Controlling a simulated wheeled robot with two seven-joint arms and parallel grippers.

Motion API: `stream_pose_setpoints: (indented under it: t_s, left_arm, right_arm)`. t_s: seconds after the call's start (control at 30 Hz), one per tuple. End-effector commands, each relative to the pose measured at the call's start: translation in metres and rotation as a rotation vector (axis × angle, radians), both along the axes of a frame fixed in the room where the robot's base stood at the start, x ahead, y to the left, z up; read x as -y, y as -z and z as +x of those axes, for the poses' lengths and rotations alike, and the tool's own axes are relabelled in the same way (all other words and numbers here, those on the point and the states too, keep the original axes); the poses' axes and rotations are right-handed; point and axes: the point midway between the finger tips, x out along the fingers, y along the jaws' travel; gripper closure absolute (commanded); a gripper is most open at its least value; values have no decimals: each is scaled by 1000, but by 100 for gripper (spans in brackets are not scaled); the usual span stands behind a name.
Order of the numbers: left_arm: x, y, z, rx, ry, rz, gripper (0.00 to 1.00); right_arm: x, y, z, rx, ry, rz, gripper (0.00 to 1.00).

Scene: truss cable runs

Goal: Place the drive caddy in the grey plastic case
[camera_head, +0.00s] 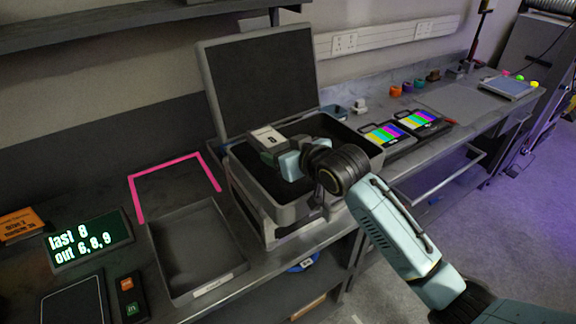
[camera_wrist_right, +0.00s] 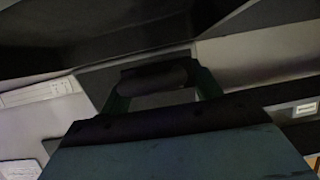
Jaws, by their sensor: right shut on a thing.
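The grey plastic case (camera_head: 267,213) stands open on the bench, its lid (camera_head: 258,82) raised at the back and dark foam inside. My right gripper (camera_head: 275,150) is over the case's open base, shut on the drive caddy (camera_head: 266,136), a small grey box with a pale label on top. The caddy appears above the foam; I cannot tell whether it touches it. In the right wrist view, the gripper's fingers (camera_wrist_right: 157,88) show dark and dim, and the caddy is hard to make out. My left gripper is not in view.
An empty grey tray (camera_head: 195,250) lies left of the case, beside pink tape (camera_head: 172,166) and a display reading "last 8, out 6,8,9" (camera_head: 88,240). Two colour-bar monitors (camera_head: 384,135) stand close on the right. A shelf (camera_head: 120,22) hangs above.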

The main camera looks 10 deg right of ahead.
Motion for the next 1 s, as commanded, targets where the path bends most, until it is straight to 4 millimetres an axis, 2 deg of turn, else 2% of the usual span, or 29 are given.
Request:
stream_pose_setpoints:
  t_s: [0.03, 0.17, 0.27, 0.4, 0.57, 1.0]
  left_arm:
    - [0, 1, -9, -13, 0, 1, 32]
    - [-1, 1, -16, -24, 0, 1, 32]
    - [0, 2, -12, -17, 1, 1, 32]
    - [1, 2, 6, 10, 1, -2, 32]
    - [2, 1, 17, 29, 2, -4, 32]
    - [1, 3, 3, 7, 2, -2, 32]
  right_arm:
    - [0, 6, 0, 3, 0, 1, 70]
    - [0, 17, 0, 4, 0, 1, 70]
    - [0, 31, 0, 3, 0, 1, 70]
    - [0, 48, 0, 5, 0, 2, 70]
    - [0, 50, 0, 8, 0, 2, 70]
    - [0, 59, 0, 6, 0, 1, 70]
